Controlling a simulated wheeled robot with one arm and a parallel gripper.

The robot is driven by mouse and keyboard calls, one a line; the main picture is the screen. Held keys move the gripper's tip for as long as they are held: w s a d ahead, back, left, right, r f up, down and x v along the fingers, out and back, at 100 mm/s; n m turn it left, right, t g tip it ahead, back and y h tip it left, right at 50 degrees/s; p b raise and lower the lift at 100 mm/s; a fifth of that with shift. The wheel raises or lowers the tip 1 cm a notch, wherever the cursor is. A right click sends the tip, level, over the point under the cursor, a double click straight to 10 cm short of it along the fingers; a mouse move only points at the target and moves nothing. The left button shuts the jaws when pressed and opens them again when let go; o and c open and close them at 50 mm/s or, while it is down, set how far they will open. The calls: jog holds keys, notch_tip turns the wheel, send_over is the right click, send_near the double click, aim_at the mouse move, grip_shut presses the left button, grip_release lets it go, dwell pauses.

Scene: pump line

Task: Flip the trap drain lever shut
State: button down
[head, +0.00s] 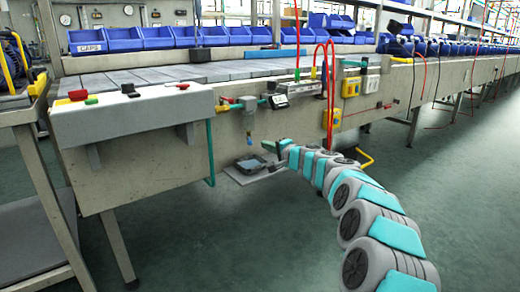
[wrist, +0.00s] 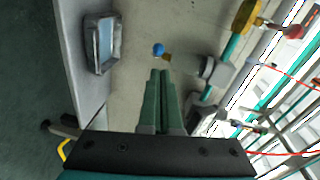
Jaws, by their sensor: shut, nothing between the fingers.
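The trap drain lever looks like a small blue-tipped piece (wrist: 158,50) on a brass-coloured stub, in the wrist view just beyond my fingertips. In the head view a small blue piece (head: 249,138) hangs below the trap under the teal pipe. Its exact angle is too small to tell. My gripper (wrist: 160,72) is shut and empty, its two green fingers together, pointing toward the blue piece with a small gap visible. In the head view my gripper (head: 274,146) is to the right of the blue piece and slightly lower.
A grey drip tray (wrist: 88,45) sits on a low shelf, also in the head view (head: 239,164). A grey fitting (wrist: 213,69) and teal pipe stand close right of the fingers. A yellow part (wrist: 247,16) and red knob (wrist: 291,31) are farther up. Open floor lies in front.

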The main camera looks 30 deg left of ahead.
jog(key=s+d+r, duration=0.1)
jog(key=s+d, duration=0.4)
jog(key=s, duration=0.1)
jog(key=shift+d+b, duration=0.4)
jog(key=shift+b, duration=0.05)
dwell(0.4)
